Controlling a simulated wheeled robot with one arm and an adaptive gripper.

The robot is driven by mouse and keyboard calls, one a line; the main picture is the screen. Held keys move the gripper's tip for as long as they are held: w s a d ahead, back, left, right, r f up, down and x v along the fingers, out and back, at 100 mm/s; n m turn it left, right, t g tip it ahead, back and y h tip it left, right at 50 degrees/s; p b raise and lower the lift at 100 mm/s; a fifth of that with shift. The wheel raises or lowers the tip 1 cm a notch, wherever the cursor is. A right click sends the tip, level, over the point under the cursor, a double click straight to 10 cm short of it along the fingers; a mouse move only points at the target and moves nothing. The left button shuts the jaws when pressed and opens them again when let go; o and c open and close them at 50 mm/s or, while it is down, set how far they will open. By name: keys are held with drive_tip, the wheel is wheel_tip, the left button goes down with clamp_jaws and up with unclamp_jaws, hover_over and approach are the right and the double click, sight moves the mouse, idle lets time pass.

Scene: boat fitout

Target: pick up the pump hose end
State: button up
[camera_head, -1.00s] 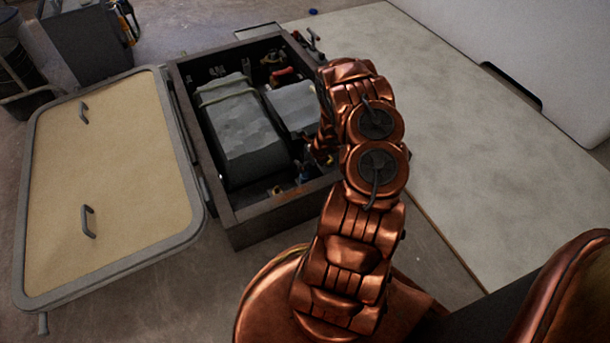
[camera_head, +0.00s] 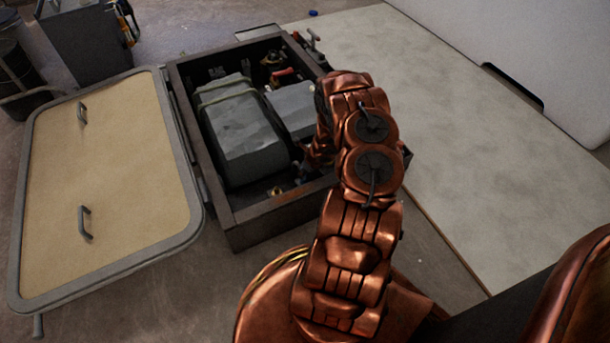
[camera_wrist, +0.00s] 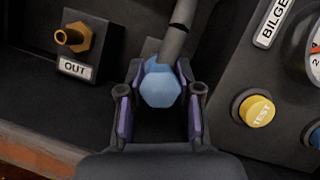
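The pump hose end shows in the wrist view as a light-blue hexagonal fitting (camera_wrist: 160,87) on a dark grey hose (camera_wrist: 177,35) that runs up out of the picture. My gripper (camera_wrist: 160,80) has its two purple-padded fingers on either side of this fitting. The fingers stand apart, with a narrow dark gap between each pad and the fitting, so it looks open. In the head view my arm reaches into the right part of the open box (camera_head: 283,212), and it hides the gripper and hose end there.
In the wrist view a brass outlet (camera_wrist: 73,37) marked OUT is at left; a panel with a yellow TEST button (camera_wrist: 257,111) is close at right. In the head view grey blocks (camera_head: 240,140) fill the box. The box's open lid (camera_head: 110,190) lies left.

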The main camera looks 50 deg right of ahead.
clamp_jaws()
